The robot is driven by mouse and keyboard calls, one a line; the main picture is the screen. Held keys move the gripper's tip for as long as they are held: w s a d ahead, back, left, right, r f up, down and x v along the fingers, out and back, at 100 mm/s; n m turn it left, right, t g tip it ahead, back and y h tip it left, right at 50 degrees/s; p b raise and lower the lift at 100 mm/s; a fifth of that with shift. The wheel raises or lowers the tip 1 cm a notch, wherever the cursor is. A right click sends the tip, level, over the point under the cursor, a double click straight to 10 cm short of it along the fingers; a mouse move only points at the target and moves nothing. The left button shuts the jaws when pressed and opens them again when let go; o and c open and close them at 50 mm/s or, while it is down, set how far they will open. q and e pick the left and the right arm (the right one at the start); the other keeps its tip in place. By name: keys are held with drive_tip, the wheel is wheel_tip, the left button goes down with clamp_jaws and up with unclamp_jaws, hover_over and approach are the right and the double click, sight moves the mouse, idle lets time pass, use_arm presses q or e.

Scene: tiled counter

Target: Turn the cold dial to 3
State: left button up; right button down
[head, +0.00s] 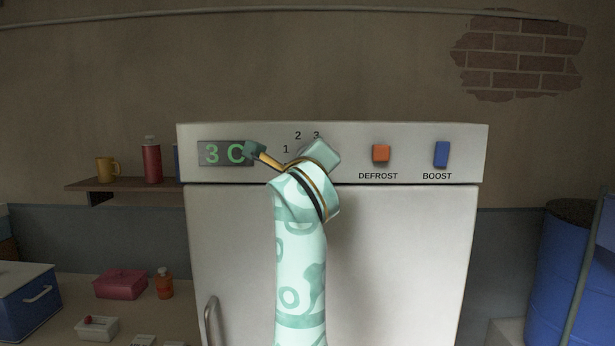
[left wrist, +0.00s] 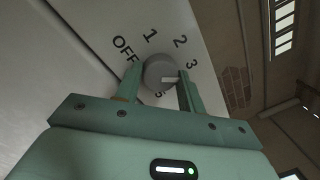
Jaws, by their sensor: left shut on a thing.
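The cold dial (left wrist: 157,66) is a round grey knob on the appliance's sloping white panel, seen in the left wrist view. OFF, 1, 2 and 3 are printed around it, with one more figure partly hidden below. A pale mark on the knob points right, to just below the 3 and towards one finger; what is printed behind that finger is hidden. My left gripper (head: 320,155) is shut on the knob, one finger on each side. In the head view it hides the dial, leaving 1, 2 and 3 visible. My right gripper is not in view.
A display (head: 212,153) left of the dial reads "3 C", partly covered at its right end. An orange DEFROST button (head: 381,153) and a blue BOOST switch (head: 441,154) sit to the right. A shelf (head: 130,185) holds a mug (head: 108,170) and red bottle (head: 152,162).

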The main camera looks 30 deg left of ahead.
use_arm(q)
drive_tip(key=shift+w+f+n+b, duration=0.1)
drive_tip(key=shift+f+n+b, duration=0.05)
drive_tip(key=shift+n+b, duration=0.85)
drive_tip(key=o, duration=1)
drive_tip(key=shift+d, duration=0.1)
drive_tip(key=v, duration=1.6)
drive_tip(key=shift+d, duration=0.1)
